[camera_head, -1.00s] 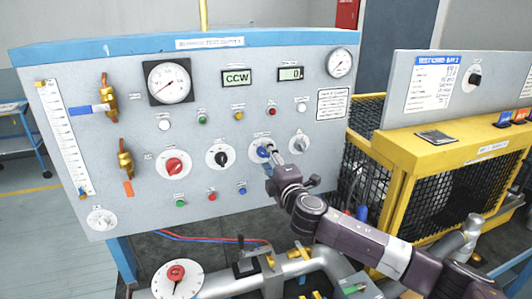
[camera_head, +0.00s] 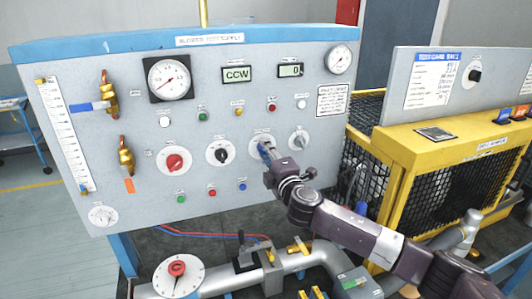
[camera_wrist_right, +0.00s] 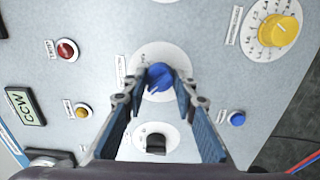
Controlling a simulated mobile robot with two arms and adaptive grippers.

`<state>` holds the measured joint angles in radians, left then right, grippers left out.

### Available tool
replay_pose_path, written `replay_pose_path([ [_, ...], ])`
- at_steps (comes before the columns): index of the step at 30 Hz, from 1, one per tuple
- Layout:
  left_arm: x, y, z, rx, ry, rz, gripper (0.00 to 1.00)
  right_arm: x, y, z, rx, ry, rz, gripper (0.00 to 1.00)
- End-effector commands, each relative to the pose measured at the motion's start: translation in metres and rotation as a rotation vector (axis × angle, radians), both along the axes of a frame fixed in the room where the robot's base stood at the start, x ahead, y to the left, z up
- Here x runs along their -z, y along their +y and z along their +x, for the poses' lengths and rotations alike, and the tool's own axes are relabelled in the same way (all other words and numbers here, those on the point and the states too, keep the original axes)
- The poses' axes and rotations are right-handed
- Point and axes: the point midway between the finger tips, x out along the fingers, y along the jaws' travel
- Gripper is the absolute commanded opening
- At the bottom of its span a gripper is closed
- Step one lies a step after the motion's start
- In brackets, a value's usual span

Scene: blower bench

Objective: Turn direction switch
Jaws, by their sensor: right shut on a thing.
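The blue knob (camera_head: 263,143) sits on a white round plate on the grey panel, right of a black knob (camera_head: 221,156). Its label is too small to read. My right gripper (camera_head: 268,155) reaches the panel there and covers part of it. In the wrist view the blue knob (camera_wrist_right: 159,77) sits between the tips of my right gripper (camera_wrist_right: 159,84), which is shut on it. The display (camera_head: 237,75) reads CCW. My left gripper is not in view.
A red knob (camera_head: 174,162) and a grey-white knob (camera_head: 299,141) are in the same row. Small coloured buttons lie above and below. A yellow-framed cage (camera_head: 420,150) stands to the right. Pipes (camera_head: 235,280) run below the panel.

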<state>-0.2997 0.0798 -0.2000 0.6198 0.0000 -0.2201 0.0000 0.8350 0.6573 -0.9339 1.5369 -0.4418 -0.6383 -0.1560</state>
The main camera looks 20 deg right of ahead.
Motion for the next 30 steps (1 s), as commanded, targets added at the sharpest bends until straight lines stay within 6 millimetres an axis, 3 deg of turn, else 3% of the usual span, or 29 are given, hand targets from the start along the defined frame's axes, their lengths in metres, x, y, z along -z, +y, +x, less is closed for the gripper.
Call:
replay_pose_path([
  [14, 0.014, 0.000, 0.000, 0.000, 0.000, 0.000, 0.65, 0.004, 0.001, 0.000, -0.001, 0.007, 0.150, 0.02],
  [30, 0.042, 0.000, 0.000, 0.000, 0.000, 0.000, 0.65, 0.003, 0.002, 0.000, -0.002, 0.024, 0.647, 0.02],
])
